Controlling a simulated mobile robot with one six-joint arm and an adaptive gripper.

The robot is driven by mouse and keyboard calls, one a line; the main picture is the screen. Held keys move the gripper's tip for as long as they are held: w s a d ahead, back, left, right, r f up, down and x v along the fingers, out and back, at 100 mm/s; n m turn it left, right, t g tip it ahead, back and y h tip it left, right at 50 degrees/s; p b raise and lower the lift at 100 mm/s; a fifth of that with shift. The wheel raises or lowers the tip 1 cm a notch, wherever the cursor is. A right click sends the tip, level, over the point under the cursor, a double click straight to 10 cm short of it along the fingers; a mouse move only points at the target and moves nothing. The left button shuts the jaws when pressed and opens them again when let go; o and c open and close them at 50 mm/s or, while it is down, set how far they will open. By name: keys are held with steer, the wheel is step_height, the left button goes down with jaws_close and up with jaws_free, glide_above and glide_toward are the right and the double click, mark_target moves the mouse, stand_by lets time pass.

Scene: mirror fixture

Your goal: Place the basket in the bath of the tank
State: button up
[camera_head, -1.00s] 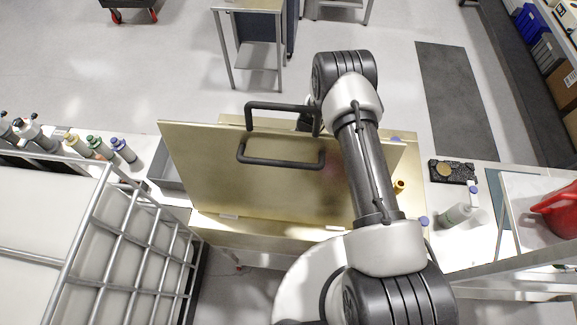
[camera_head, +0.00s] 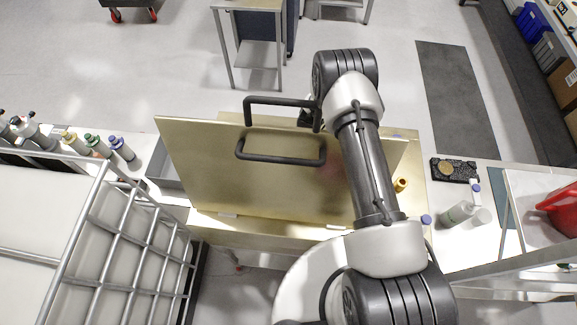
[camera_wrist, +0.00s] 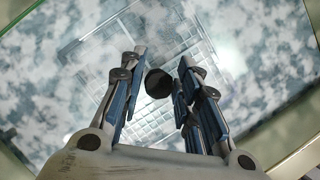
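The tank (camera_head: 240,239) stands in front of me, its gold, shiny lid (camera_head: 205,165) raised and tilted. In the wrist view, the bath (camera_wrist: 262,55) has a cloudy, white-patched surface. The basket, a wire grid (camera_wrist: 190,42), shows below my gripper within the bath; its depth is unclear. My gripper (camera_wrist: 160,62) is open, its fingers on either side of a dark round knob (camera_wrist: 158,83), with visible gaps. The knob may be the top of the basket's handle. The raised lid hides the basket, bath and my fingers in the head view.
A black handle (camera_head: 283,100) shows at the lid, with a matching shape below it, perhaps its reflection. Several capped bottles (camera_head: 100,146) stand at left beside a caged white container (camera_head: 110,230).

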steer(key=shift+o, duration=1.1)
steer(key=shift+r, duration=0.1)
steer(key=shift+r+p, duration=0.6)
steer(key=shift+p, duration=0.3)
steer(key=b+v, duration=0.2)
steer(key=v, duration=0.9)
steer(key=shift+r, duration=0.4)
steer(key=shift+d, duration=0.1)
